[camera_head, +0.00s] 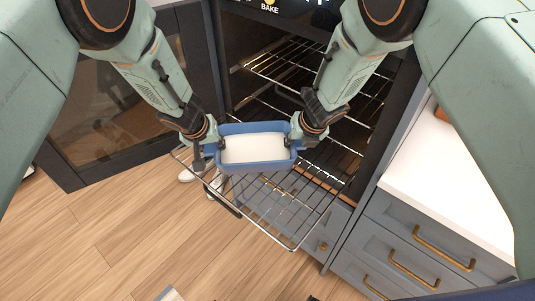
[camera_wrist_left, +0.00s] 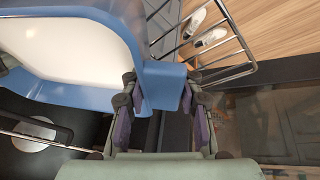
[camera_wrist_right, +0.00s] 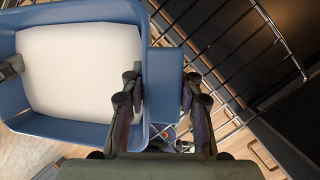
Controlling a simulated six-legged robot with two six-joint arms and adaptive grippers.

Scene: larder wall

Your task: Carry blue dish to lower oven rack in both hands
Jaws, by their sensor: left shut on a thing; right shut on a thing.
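The blue dish (camera_head: 257,167), rectangular with a white inside, is level in the head view above the pulled-out lower oven rack (camera_head: 290,236). My left gripper (camera_head: 212,150) is shut on the handle at the dish's left end; the left wrist view shows that handle (camera_wrist_left: 165,86) between the fingers. My right gripper (camera_head: 298,142) is shut on the right-end handle, which also shows in the right wrist view (camera_wrist_right: 166,85). The dish hides part of the rack, and I cannot tell whether its underside touches the wires.
The oven (camera_head: 290,60) stands open with an upper rack (camera_head: 285,65) inside. Its glass door (camera_head: 125,110) is swung out to the left. Grey drawers (camera_head: 410,250) and a white counter (camera_head: 440,180) are at the right. Shoes (camera_head: 187,174) show on the wooden floor.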

